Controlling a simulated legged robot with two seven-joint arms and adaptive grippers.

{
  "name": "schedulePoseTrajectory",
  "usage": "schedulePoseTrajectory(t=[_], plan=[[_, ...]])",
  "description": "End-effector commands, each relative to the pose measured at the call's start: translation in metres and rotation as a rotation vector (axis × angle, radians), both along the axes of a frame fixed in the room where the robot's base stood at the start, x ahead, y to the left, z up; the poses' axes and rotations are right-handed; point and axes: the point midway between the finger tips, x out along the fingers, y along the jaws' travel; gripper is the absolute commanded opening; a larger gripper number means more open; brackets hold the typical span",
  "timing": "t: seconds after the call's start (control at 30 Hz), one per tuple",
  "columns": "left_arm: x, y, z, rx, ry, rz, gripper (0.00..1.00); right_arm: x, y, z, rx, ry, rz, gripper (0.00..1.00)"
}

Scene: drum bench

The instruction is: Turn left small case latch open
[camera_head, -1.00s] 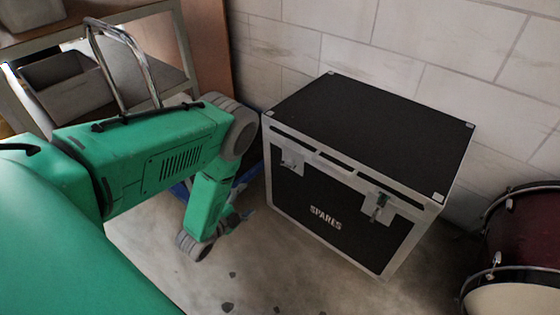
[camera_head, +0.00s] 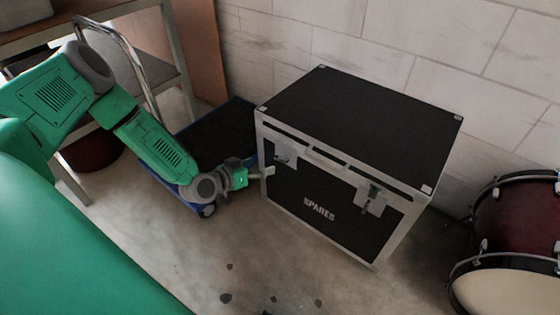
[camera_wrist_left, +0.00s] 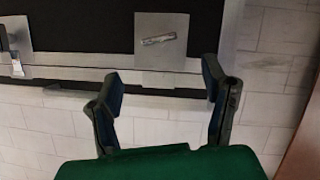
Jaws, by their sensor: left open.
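The black case marked SPARES (camera_head: 330,185) has silver edges and two latches on its front. The left small case latch (camera_head: 285,157) is a metal piece on a silver plate near the front's upper left. In the left wrist view this latch (camera_wrist_left: 159,39) lies nearly level across its plate. My left gripper (camera_head: 266,172) is just left of and below that latch, near the case's left front edge. In the left wrist view its fingers (camera_wrist_left: 163,74) are spread and empty, with the latch beyond the gap; contact cannot be seen. My right gripper is not in view.
The right latch (camera_head: 372,197) is on the same front. A blue cart (camera_head: 225,125) stands left of the case, beside a metal shelf. Drums (camera_head: 520,225) stand at the right. A brick wall is behind. The floor in front is mostly clear.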

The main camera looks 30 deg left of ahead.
Motion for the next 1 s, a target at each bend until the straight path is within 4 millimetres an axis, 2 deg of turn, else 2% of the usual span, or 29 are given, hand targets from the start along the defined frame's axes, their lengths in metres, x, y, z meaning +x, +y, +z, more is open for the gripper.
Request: schedulePoseTrajectory(t=[0.03, 0.2, 0.4, 0.6, 0.9, 0.97, 1.0], plan=[[0.011, -0.003, -0.008, 0.001, -0.001, -0.001, 0.67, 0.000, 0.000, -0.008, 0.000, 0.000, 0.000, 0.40], [0.044, -0.008, -0.022, 0.001, -0.002, 0.000, 0.67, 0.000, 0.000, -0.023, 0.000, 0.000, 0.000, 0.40], [0.075, -0.013, -0.034, 0.002, -0.001, 0.000, 0.67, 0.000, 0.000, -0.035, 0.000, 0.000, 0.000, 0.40], [0.090, -0.016, -0.038, 0.000, -0.001, 0.001, 0.67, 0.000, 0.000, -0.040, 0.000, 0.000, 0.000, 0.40], [0.092, -0.016, -0.037, 0.001, 0.000, 0.001, 0.67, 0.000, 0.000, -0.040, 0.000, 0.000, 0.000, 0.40], [0.092, -0.016, -0.037, 0.001, 0.000, 0.001, 0.50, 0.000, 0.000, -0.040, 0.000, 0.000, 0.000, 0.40], [0.091, -0.016, -0.037, 0.001, 0.000, 0.001, 0.36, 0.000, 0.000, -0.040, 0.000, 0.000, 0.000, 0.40]])
